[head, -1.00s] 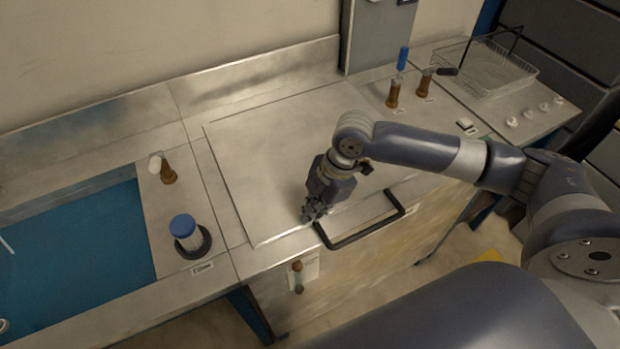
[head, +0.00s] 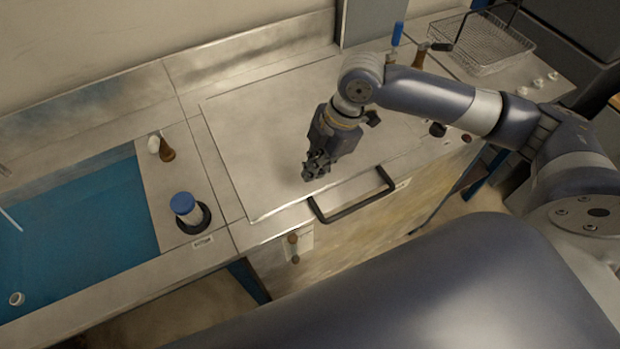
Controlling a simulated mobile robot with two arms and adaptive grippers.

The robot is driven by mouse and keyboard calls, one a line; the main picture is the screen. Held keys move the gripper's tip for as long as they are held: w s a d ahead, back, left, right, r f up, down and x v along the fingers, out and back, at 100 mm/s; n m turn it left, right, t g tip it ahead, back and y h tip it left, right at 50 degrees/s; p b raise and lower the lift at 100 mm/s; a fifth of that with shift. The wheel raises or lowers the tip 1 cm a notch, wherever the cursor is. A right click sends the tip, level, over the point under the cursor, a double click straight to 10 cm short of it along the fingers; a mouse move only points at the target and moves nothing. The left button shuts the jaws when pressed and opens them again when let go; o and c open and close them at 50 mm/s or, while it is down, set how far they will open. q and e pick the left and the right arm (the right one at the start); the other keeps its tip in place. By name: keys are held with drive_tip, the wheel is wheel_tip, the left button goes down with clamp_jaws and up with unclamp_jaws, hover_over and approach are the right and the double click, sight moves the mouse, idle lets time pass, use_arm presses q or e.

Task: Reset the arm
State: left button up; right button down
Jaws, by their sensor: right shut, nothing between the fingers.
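My right arm (head: 425,95) reaches in from the right over the steel bench. My right gripper (head: 313,172) points down above the flat metal lid (head: 255,130), just behind its black handle (head: 352,207). The gripper is shut and empty. It appears apart from the handle. My left gripper is not in view.
A blue-capped container (head: 187,208) stands in a dark ring at the left, beside a blue basin (head: 85,225). Brown knobs (head: 166,149) stand on the bench. A wire basket (head: 488,45) sits at the back right. The lid's left part is clear.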

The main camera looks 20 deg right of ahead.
drive_tip(key=v, duration=0.4)
drive_tip(key=s+a+f+m+t+y, duration=0.1)
drive_tip(key=s+a+f+m+t, duration=0.2)
drive_tip(key=s+a+f+m, duration=0.4)
drive_tip(key=s+d+f+m+h, duration=0.4)
drive_tip(key=s+d+f+m, duration=0.4)
drive_tip(key=s+d+m, duration=0.15)
wheel_tip(320, 180, down, 26)
drive_tip(key=a+g+b, duration=0.1)
drive_tip(key=b, duration=0.2)
drive_tip(key=s+d+f+g+b, duration=0.1)
drive_tip(key=s+d+f+b, duration=0.1)
drive_tip(key=s+f, duration=1.5)
wheel_tip(320, 180, down, 3)
drive_tip(key=shift+s+d+f, duration=0.1)
drive_tip(key=shift+s+d, duration=0.15)
drive_tip(key=shift+d, duration=0.3)
